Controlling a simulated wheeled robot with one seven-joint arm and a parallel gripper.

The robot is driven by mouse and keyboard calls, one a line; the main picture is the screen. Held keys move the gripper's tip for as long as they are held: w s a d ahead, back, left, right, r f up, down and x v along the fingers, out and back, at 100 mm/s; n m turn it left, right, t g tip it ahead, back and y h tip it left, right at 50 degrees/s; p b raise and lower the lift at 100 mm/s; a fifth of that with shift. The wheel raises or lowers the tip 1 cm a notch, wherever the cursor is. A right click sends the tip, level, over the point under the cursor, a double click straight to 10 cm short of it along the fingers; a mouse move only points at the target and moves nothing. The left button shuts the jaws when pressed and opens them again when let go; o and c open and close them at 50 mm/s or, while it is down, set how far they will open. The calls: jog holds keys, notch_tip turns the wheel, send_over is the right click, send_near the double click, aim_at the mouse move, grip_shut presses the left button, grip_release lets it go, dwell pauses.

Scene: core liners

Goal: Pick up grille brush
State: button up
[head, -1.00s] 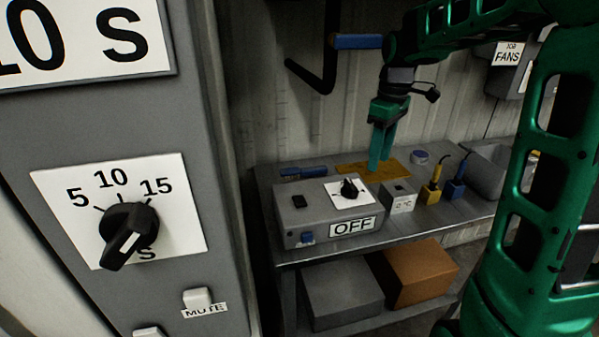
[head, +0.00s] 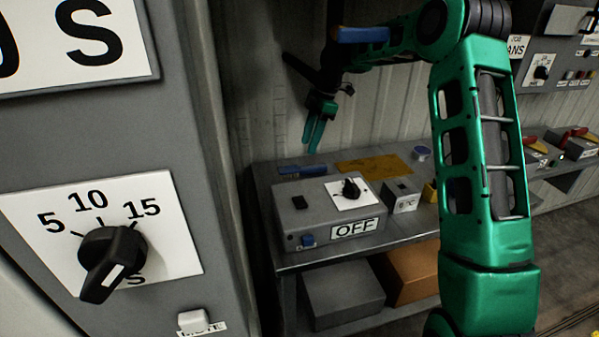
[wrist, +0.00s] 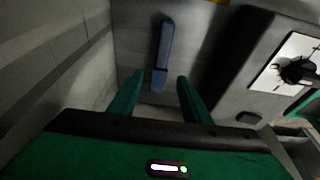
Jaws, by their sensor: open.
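A blue brush-like object (head: 302,171), which looks like the grille brush, lies at the back left of the bench, behind the grey control box. In the wrist view the blue brush (wrist: 164,45) lies lengthwise ahead of my fingers, its wider block end nearest me. My gripper (head: 312,148) is open and empty, above the brush in the head view. In the wrist view my gripper (wrist: 160,77) has its fingertips to either side of the brush's near end. The brush is not between closed jaws, and I cannot tell the exact height gap.
The grey control box (head: 330,215) with a dial and OFF label stands close in front of the brush. A yellow-brown board (head: 372,166) lies to the right. The wall (head: 262,120) is close behind.

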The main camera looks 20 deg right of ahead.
aim_at(303, 167)
jog(key=shift+d+x, duration=0.15)
jog(key=shift+x, duration=1.95)
jog(key=shift+d+x, duration=0.1)
jog(key=shift+x, duration=2.05)
grip_shut()
